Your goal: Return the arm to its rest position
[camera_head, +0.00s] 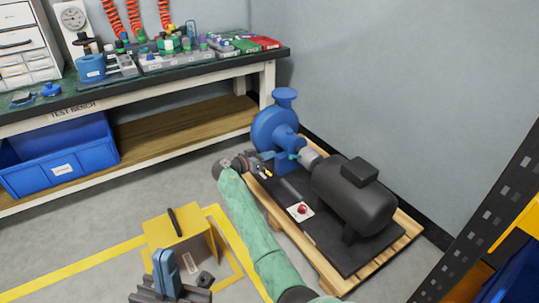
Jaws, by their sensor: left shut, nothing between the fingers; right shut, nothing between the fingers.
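My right arm (252,228), in a green sleeve, reaches up from the bottom edge to the pump skid. My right gripper (266,163) is at its far end, beside the blue pump (274,128) and near the shaft coupling. It is small in the view and appears shut with nothing held. I cannot tell whether it touches the pump. My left gripper (164,260) is at the bottom, in front of the yellow box. Its bluish fingers are together, point upward and hold nothing. The rest of my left arm is out of view.
A black motor (354,192) and a red knob (301,208) sit on the wooden-framed skid (404,243). A yellow box (178,231) stands on the floor. The test bench (200,70) holds several small parts. A dark rack post (480,225) stands at right.

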